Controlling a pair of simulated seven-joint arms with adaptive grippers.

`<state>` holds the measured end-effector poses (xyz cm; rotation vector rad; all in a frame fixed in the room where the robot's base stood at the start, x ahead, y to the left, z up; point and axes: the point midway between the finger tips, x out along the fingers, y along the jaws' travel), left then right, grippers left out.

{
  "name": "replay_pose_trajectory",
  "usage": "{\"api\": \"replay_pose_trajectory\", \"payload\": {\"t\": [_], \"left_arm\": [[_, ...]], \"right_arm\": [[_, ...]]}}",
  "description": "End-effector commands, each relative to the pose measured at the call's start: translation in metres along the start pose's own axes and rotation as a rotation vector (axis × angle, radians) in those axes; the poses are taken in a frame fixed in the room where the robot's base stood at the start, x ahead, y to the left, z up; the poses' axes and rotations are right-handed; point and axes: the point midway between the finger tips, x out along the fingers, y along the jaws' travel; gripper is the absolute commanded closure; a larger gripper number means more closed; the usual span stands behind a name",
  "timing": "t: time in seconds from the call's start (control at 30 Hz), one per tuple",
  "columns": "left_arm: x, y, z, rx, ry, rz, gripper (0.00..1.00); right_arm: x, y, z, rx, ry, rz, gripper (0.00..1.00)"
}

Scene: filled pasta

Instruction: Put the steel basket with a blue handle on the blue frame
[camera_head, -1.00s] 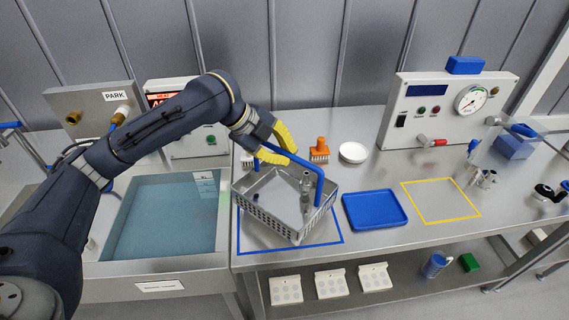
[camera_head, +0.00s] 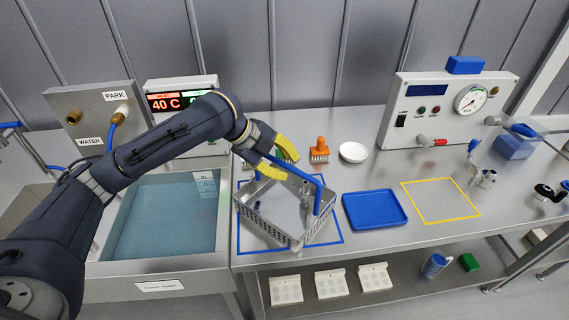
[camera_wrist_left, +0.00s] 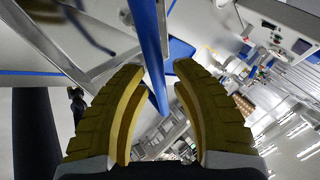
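The steel basket (camera_head: 270,225) with its blue handle (camera_head: 318,195) sits over the blue frame (camera_head: 335,232) marked on the steel table. The basket is turned at an angle to the frame, and its front corner reaches the frame's front line in the head view. Small metal parts inside are hard to make out. My left gripper (camera_head: 272,160) has yellow fingers apart at the handle's upper left part. In the left wrist view the blue handle (camera_wrist_left: 148,45) runs between the two spread fingers, with gaps beside it. My right gripper is not seen.
A blue tray (camera_head: 375,210) lies right of the frame, then a yellow frame (camera_head: 440,220). A water tank (camera_head: 165,220) is on the left. An orange brush (camera_head: 320,150) and white dish (camera_head: 353,152) stand behind. A gauge panel (camera_head: 440,110) stands at the back right.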

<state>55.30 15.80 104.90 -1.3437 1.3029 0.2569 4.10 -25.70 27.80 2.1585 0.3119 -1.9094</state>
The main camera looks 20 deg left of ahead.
Motion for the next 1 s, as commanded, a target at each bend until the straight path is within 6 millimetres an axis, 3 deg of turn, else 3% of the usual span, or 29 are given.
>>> {"api": "replay_pose_trajectory", "payload": {"t": [0.3,0.43,1.0], "left_arm": [[-0.001,-0.001,0.000,0.001,0.000,-0.001,0.69],[-0.011,-0.002,0.001,0.001,-0.002,-0.001,0.69],[-0.101,-0.002,0.000,0.001,-0.003,-0.002,0.69]], "right_arm": [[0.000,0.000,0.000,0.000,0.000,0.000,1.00],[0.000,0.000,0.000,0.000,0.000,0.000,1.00],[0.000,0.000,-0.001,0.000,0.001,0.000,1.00]]}}
